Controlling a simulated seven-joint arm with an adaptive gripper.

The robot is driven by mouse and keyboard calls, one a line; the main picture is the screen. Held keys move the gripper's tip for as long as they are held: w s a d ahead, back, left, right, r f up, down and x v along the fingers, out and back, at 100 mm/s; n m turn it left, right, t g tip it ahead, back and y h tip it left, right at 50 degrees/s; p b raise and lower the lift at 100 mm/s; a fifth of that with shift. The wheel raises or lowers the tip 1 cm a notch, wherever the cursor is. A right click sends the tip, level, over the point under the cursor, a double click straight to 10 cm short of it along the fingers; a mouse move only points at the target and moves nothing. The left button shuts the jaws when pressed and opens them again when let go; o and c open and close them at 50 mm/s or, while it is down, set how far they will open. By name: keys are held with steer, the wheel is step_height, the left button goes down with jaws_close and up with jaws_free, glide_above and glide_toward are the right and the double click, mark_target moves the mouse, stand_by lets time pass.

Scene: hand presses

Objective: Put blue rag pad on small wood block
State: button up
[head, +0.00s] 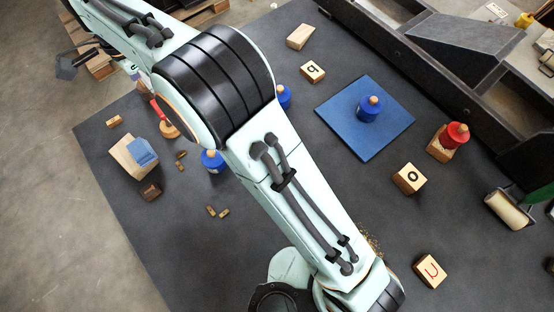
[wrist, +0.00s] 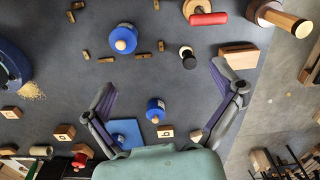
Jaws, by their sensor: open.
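A light blue pad (head: 142,152), the likely blue rag pad, lies on a pale wood block (head: 123,159) at the left of the dark table in the head view. A small brown block (head: 150,191) sits just below it. Another plain wood block (head: 300,36) lies at the top. I cannot tell which block is the task's small one. My gripper (wrist: 162,78) is open and empty in the wrist view, its two fingers wide apart above the table. I cannot make out the pad in the wrist view.
A blue mat (head: 345,143) bears another press at centre right. Lettered blocks (head: 410,178) and a red press (head: 457,134) stand at right. My arm crosses the middle.

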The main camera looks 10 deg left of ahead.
steer(key=s+d+r+n, duration=0.1)
steer(key=d+r+n, duration=0.15)
steer(key=d, duration=0.95)
steer(key=s+d+r+n, duration=0.15)
steer(key=d+r, duration=0.25)
steer(key=d, duration=0.8)
steer(key=s+d+f+n, duration=0.4)
steer(key=s+d, duration=0.7)
steer(key=s, duration=0.3)
steer(key=shift+d+f+y, duration=0.2)
steer(key=shift+f+y, duration=0.2)
steer(key=shift+f, duration=0.05)
